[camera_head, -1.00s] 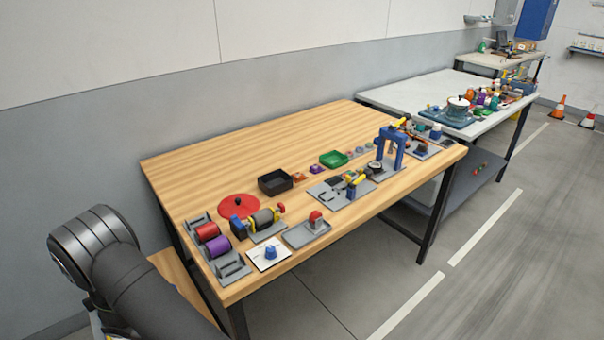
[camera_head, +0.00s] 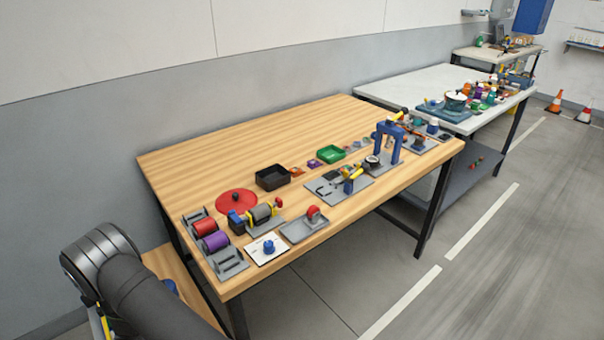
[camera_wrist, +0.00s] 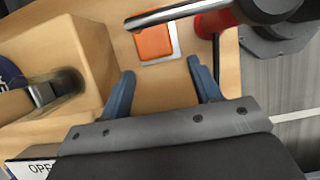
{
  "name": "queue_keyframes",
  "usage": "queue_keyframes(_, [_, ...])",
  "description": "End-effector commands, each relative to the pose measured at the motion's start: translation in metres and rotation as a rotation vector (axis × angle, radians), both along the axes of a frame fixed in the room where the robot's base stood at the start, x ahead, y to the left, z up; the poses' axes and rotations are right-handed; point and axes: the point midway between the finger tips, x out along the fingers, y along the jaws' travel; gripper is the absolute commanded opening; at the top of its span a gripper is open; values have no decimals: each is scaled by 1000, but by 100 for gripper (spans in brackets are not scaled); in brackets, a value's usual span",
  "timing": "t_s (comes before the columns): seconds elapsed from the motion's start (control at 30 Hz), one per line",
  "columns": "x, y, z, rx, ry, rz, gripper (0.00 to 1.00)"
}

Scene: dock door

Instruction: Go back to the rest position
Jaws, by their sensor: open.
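My gripper (camera_wrist: 161,88) shows in the wrist view, with its two blue fingers wide apart and nothing between them. It hangs over a wooden surface (camera_wrist: 175,95). An orange square piece on a pale plate (camera_wrist: 153,43) lies beyond the fingertips. In the head view only a dark part of my arm shows at the lower left, and my fingers cannot be made out there.
In the wrist view, a beige block (camera_wrist: 55,60) stands left, and a dark-handled tool (camera_wrist: 265,8) and a red part (camera_wrist: 213,22) lie beyond the fingers. In the head view, a wooden table (camera_head: 200,160) holds several fixtures along its front; its back is clear. A white table (camera_head: 400,92) stands behind.

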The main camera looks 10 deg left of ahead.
Motion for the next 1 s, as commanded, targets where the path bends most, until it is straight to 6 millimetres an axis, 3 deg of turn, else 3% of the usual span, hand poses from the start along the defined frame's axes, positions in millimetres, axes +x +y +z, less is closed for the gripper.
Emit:
queue_keyframes(0.07, [-10, 11, 3, 2, -1, 2, 57])
queue_keyframes(0.87, [-7, 9, 141, 4, -1, -1, 57])
queue_keyframes(1.0, [8, 5, 165, 4, -4, -87, 57])
